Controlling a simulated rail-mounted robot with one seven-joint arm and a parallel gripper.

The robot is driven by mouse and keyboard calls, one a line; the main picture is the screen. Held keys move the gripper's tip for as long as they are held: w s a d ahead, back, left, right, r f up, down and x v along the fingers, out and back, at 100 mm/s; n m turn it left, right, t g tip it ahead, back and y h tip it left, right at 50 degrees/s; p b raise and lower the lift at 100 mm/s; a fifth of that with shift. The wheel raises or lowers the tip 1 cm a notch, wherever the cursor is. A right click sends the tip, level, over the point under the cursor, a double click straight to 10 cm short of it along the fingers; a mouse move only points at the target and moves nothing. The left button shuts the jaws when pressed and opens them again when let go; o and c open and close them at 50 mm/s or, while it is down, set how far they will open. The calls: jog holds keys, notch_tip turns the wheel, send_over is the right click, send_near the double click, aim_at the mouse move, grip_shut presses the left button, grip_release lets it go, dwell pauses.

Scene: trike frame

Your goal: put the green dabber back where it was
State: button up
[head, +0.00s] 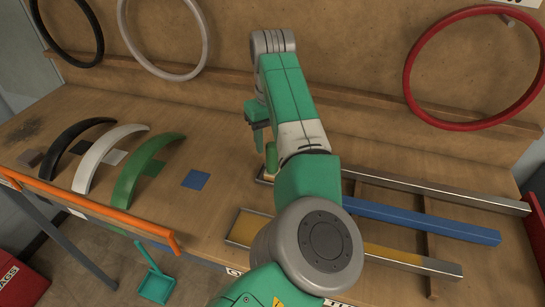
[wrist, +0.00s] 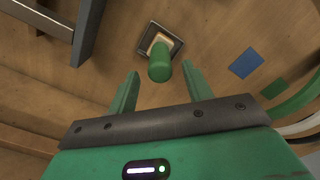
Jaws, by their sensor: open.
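The green dabber (wrist: 160,66) stands upright on a small square dark-rimmed tray (wrist: 146,36) with a pale middle. In the head view the dabber (head: 270,157) shows partly beside my fingers, and the tray (head: 262,180) is partly hidden by my arm. My gripper (wrist: 160,76) is open and empty. In the wrist view its two green fingertips lie on either side of the dabber's top, with gaps on both sides. In the head view my gripper (head: 256,138) points down at the dabber. How far the fingertips are above it I cannot tell.
A blue square (head: 195,180) lies on the bench left of the dabber. Black, white and green curved fenders (head: 140,168) stand further left. Long metal-edged channels (head: 440,195) and a blue bar (head: 430,222) lie to the right. An orange rail (head: 90,210) runs along the front left.

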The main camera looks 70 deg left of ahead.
notch_tip(320, 180, up, 5)
jog(key=shift+f, duration=0.1)
dwell(0.4)
